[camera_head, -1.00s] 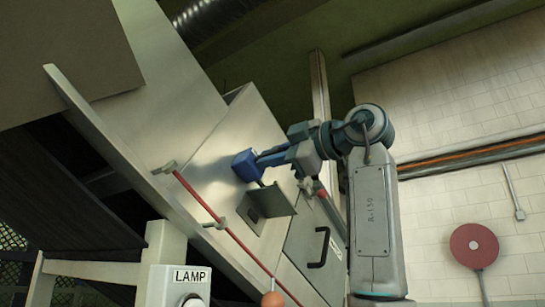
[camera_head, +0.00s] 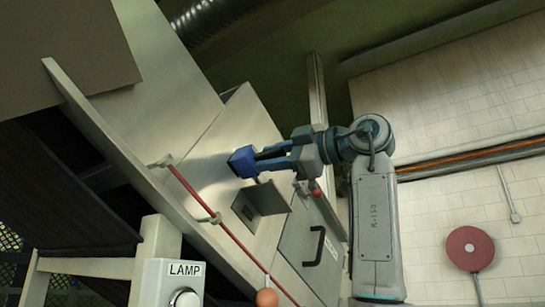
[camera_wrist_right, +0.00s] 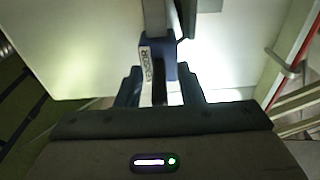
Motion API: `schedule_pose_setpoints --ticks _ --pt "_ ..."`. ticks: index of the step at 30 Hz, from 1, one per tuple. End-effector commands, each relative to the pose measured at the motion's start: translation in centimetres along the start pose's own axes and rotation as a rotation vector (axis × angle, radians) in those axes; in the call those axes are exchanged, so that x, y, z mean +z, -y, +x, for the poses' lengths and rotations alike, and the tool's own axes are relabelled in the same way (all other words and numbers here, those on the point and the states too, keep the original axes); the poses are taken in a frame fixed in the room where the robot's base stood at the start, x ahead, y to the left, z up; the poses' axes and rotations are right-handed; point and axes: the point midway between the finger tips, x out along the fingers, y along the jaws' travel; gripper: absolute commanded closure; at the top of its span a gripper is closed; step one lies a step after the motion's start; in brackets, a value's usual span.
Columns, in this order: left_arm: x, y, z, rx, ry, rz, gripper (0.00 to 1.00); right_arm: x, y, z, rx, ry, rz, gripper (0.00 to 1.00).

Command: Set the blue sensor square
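The blue sensor (camera_head: 243,161) is a small block at the sloping metal panel, left of my right gripper in the head view. In the right wrist view the sensor (camera_wrist_right: 153,60) stands ahead with its white SENSOR label on the near left side. My right gripper (camera_head: 262,161) has its two fingers on either side of the sensor's near end. The contact faces are partly hidden. My left gripper is not in view.
A bent metal plate (camera_head: 266,198) sticks out just below the sensor. A red rod (camera_head: 212,214) runs along the conveyor's side rail (camera_head: 120,149). A black-handled door (camera_head: 310,247) and a LAMP box (camera_head: 168,280) are lower down. A tiled wall (camera_head: 450,100) is at right.

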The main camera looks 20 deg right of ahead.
Motion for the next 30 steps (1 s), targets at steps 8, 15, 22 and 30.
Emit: schedule_pose_setpoints --ticks 8,15,22,30 --pt "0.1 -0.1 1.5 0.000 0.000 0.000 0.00 0.1 0.3 -2.1 0.003 -0.001 -0.002 0.65" --pt "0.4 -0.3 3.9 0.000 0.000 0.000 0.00 0.3 0.3 -7.1 0.004 0.000 -0.001 0.65" --pt "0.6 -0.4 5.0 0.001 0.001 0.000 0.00 0.2 0.1 -10.2 0.001 0.000 0.000 0.65" --pt "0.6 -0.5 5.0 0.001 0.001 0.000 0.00 0.1 0.0 -10.8 -0.001 0.000 0.001 0.65"
